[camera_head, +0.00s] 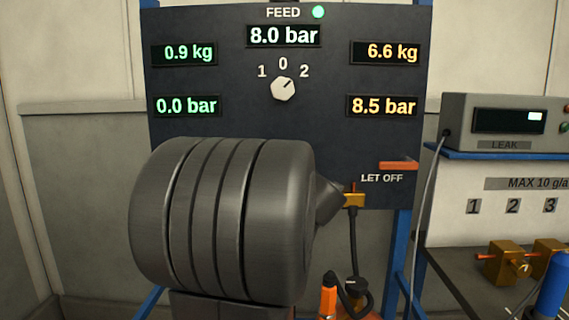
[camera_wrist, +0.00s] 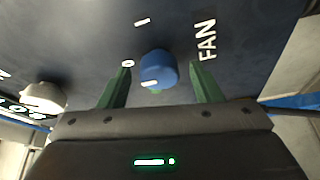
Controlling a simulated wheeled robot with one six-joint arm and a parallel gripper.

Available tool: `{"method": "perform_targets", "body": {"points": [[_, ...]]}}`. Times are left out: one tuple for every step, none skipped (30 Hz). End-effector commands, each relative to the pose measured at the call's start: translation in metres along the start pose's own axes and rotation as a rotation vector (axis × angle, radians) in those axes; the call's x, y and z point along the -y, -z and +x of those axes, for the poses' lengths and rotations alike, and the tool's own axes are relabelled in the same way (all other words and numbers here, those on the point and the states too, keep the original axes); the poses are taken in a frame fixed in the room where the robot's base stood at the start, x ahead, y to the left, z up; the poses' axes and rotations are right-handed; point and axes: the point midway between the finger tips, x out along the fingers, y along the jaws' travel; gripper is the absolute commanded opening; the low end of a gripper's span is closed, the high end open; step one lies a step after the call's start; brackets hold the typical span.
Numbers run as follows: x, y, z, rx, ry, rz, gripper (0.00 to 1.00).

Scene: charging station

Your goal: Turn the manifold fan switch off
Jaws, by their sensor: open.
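The fan switch is a round blue knob (camera_wrist: 158,68) on a dark panel in the wrist view, beside the word FAN (camera_wrist: 207,40). Marks 0 (camera_wrist: 128,63) and I (camera_wrist: 142,22) stand near it. A short white line shows on the knob; which mark it points to I cannot tell. My gripper (camera_wrist: 163,88) is open, with one green finger on each side of the knob. Whether either finger touches it is unclear. The head view does not show the fan switch; my own large grey arm part blocks the lower middle there.
A white knob (camera_wrist: 43,96) stands left of my gripper in the wrist view. In the head view, a panel (camera_head: 225,75) carries lit readouts and a white selector (camera_head: 283,89). An orange LET OFF lever (camera_head: 398,165) and a leak box (camera_head: 503,120) are at the right.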

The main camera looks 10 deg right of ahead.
Motion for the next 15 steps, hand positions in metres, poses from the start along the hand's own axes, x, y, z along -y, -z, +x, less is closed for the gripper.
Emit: {"method": "perform_targets", "body": {"points": [[-0.001, 0.0, -0.004, 0.001, -0.001, 0.0, 0.59], [-0.001, -0.001, -0.007, 0.002, -0.001, 0.0, 0.59], [-0.001, 0.0, -0.013, 0.002, -0.001, -0.001, 0.59], [-0.002, 0.0, -0.018, 0.002, -0.002, -0.001, 0.59], [-0.002, 0.0, -0.024, 0.003, -0.001, -0.002, 0.59], [-0.002, 0.0, -0.033, 0.003, -0.001, -0.002, 0.59], [-0.002, -0.001, -0.04, 0.004, -0.002, -0.002, 0.59], [-0.002, -0.001, -0.047, 0.005, -0.002, -0.001, 0.59], [-0.002, 0.0, -0.057, 0.004, -0.001, -0.001, 0.59], [-0.002, -0.001, -0.065, 0.006, -0.002, -0.002, 0.59], [-0.002, -0.001, -0.072, 0.005, -0.002, -0.001, 0.59], [-0.002, -0.001, -0.081, 0.006, -0.002, -0.003, 0.59], [-0.002, -0.001, -0.088, 0.005, -0.001, -0.001, 0.59], [-0.002, -0.001, -0.093, 0.006, -0.002, -0.001, 0.59], [-0.002, -0.001, -0.1, 0.004, -0.002, -0.001, 0.59]]}}
